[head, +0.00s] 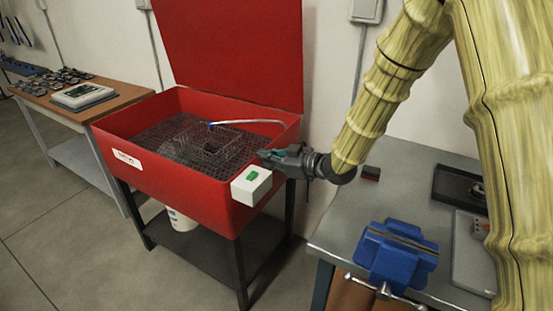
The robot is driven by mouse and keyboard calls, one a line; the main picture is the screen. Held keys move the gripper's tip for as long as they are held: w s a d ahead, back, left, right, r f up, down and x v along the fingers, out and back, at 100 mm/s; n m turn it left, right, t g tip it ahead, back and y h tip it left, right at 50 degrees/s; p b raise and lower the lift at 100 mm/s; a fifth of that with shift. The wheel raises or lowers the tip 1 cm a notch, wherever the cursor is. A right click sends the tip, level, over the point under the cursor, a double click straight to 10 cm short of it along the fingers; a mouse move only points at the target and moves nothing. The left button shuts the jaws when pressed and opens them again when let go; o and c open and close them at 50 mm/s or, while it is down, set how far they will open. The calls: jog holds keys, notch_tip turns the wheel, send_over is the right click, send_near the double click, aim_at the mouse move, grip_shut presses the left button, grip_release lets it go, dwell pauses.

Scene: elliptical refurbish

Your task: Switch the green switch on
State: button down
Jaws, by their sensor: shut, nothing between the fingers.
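The green switch (253,174) sits on top of a white box (250,188) at the front right corner of the red parts washer (180,185). Whether the switch is on or off cannot be told at this size. My gripper (262,156) is just above and behind the box in the picture, pointing left over the washer's right rim. It is shut with nothing in it. It appears apart from the switch, though the exact gap is hard to judge.
The washer's red lid (235,50) stands open, with a wire basket (213,148) and a curved spout (250,122) inside. A grey bench (335,235) with a blue vise (395,255) stands at the right. A wooden table (105,112) is at the left.

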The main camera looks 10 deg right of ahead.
aim_at(259, 177)
jog(key=x, duration=0.4)
jog(key=shift+w+a+p, duration=0.1)
jog(key=shift+a+p, duration=0.1)
jog(key=shift+p, duration=0.15)
jog(key=shift+d+f, duration=0.15)
jog(key=shift+f, duration=0.5)
jog(key=shift+w+d+f, duration=0.15)
jog(key=shift+f, duration=1.2)
jog(key=shift+p, duration=0.3)
jog(key=shift+w+d+f+m+p, duration=0.2)
jog(key=shift+d+f+m+p, duration=0.05)
jog(key=shift+m+p, duration=0.15)
jog(key=shift+a+f, duration=0.1)
jog(key=shift+f, duration=0.05)
jog(key=shift+w+r+p, duration=0.2)
jog(key=shift+r+p, duration=1.1)
jog(key=shift+r, duration=0.85)
jog(key=b+v, duration=0.2)
jog(key=v, duration=0.8)
jog(key=shift+w+d, duration=0.35)
